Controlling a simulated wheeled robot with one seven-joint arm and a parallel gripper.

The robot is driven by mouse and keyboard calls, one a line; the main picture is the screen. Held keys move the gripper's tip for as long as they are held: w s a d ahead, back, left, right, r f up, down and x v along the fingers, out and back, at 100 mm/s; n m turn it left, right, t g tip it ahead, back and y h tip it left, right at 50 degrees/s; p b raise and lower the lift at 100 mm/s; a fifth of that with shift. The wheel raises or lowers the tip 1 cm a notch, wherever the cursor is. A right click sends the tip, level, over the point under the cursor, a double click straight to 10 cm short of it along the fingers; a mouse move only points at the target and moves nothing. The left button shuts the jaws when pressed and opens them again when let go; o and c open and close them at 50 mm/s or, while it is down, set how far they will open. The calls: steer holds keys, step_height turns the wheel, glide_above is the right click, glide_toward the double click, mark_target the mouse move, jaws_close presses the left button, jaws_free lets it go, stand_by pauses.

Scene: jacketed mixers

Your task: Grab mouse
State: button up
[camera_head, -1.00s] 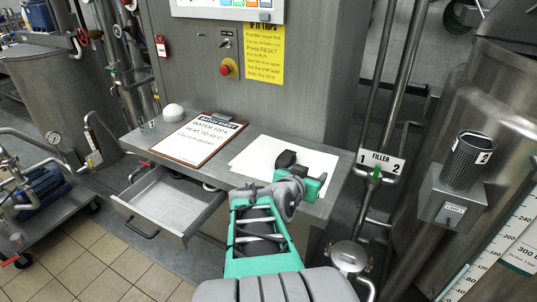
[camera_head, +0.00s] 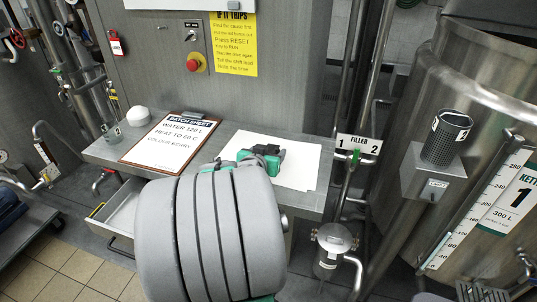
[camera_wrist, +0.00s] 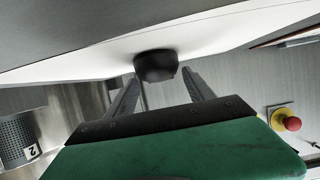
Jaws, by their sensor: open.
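A small dark rounded object, looking like the mouse (camera_wrist: 156,66), sits on the white sheet in the wrist view, which is tilted nearly upside down. My gripper (camera_wrist: 158,84) is open, with its two grey fingers pointing at the dark object, one to each side of it. Whether the fingertips reach alongside it or stop short, I cannot tell. In the head view my green and black gripper (camera_head: 268,160) is low over the white sheet (camera_head: 302,165) on the grey desk. There my own arm and gripper mostly hide the mouse.
A clipboard batch sheet (camera_head: 170,138) lies left on the desk, with a white dome (camera_head: 139,116) behind it. An open drawer (camera_head: 121,208) juts out below. The control panel with a red button (camera_head: 196,63) rises behind. A filler pipe and kettle (camera_head: 480,80) stand right.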

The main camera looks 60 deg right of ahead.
steer(key=x, duration=0.3)
steer(key=shift+a, duration=0.1)
jaws_close()
stand_by(0.5)
